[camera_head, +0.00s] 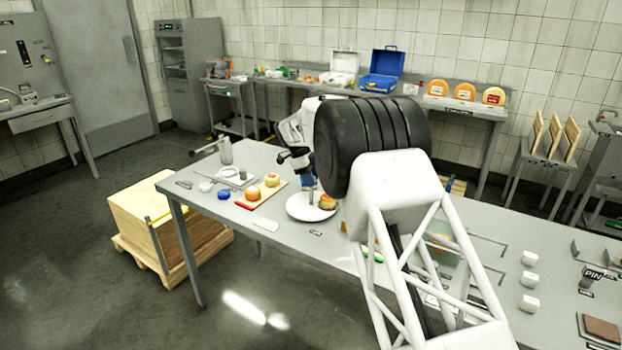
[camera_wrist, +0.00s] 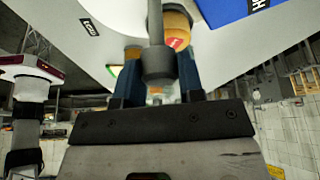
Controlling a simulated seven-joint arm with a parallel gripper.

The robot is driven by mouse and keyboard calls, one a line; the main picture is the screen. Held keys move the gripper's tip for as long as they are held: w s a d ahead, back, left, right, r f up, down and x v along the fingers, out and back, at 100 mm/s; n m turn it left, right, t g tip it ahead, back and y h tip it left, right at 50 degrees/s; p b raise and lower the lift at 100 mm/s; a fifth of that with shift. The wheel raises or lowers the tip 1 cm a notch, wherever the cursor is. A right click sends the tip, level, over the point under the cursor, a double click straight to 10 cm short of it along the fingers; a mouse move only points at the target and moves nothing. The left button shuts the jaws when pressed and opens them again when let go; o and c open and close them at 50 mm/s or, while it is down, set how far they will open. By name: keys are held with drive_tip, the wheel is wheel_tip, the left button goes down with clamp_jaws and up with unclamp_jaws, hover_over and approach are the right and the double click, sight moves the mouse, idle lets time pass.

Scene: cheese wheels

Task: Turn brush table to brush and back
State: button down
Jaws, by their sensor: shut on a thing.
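A white round turntable (camera_head: 297,207) lies on the near grey table, left of my arm. A small orange cheese wheel (camera_head: 327,202) with a red label sits on its right side; it also shows behind the fingers in the wrist view (camera_wrist: 177,30). A grey upright post (camera_wrist: 157,62) with a thicker end stands between my fingers. My gripper (camera_head: 309,187) is over the turntable, its blue fingers shut on this post. In the wrist view the gripper (camera_wrist: 157,75) has a finger on each side of it. I cannot make out a brush.
A board (camera_head: 262,194) with two cheeses, a blue lump (camera_head: 224,194) and a grey cylinder (camera_head: 225,150) are left of the turntable. White blocks (camera_head: 529,280) stand at the right. A blue panel (camera_wrist: 228,10) is close by in the wrist view. My arm hides the table's middle.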

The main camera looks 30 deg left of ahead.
drive_tip(key=shift+m+g, duration=0.9)
drive_tip(key=shift+m, duration=1.5)
drive_tip(key=c, duration=0.7)
unclamp_jaws()
drive_tip(key=shift+c, duration=0.2)
drive_tip(key=shift+r, duration=0.1)
drive_tip(key=v, duration=0.7)
drive_tip(key=shift+a+r, duration=0.25)
drive_tip(key=shift+r, duration=0.05)
drive_tip(key=shift+w+d, duration=0.1)
